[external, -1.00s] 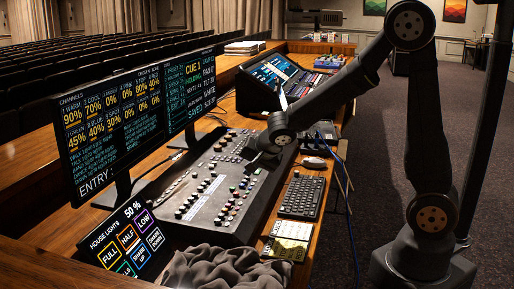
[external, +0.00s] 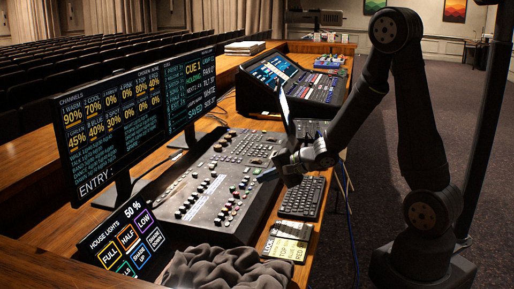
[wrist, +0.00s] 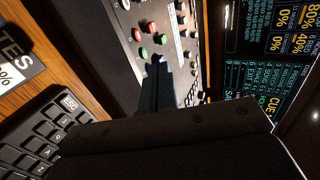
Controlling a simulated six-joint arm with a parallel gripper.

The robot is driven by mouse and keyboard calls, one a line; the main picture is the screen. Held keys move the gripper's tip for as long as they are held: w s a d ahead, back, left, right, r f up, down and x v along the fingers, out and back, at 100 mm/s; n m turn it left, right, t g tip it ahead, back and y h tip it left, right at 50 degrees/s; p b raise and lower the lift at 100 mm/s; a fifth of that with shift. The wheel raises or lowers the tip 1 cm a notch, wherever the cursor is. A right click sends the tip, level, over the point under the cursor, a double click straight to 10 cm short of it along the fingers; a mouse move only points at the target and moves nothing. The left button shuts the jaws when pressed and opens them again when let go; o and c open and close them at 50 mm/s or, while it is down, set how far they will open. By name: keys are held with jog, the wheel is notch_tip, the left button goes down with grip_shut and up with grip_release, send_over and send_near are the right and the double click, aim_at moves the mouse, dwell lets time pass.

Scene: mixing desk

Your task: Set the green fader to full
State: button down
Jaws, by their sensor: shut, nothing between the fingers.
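The lighting console (external: 215,185) lies on the desk with rows of small knobs, buttons and fader caps. I cannot tell which control is the green fader. My gripper (external: 260,179) is shut and empty, its tips over the right side of the console. In the wrist view my gripper (wrist: 158,64) points at the console face, close to red buttons (wrist: 137,33) and green buttons (wrist: 143,52). A small blue-lit spot shows at its tips. Whether the tips touch anything is unclear. My gripper body hides part of the console.
The monitor (external: 120,135) behind the console shows channel percentages. A house lights tablet (external: 127,245) and a grey cloth (external: 225,270) are at the front. A keyboard (external: 301,197) and label cards (external: 287,243) lie right of the console. A second console (external: 290,80) stands further back.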

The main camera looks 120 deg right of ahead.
aim_at(235, 189)
jog(key=x, duration=0.7)
jog(key=shift+w+d+f, duration=0.15)
jog(key=shift+w+d, duration=0.05)
jog(key=shift+w, duration=0.05)
jog(key=shift+w+d, duration=0.1)
jog(key=w+d, duration=0.3)
jog(key=shift+w+d, duration=0.1)
jog(key=v, duration=1)
jog(key=shift+f, duration=0.1)
dwell(0.4)
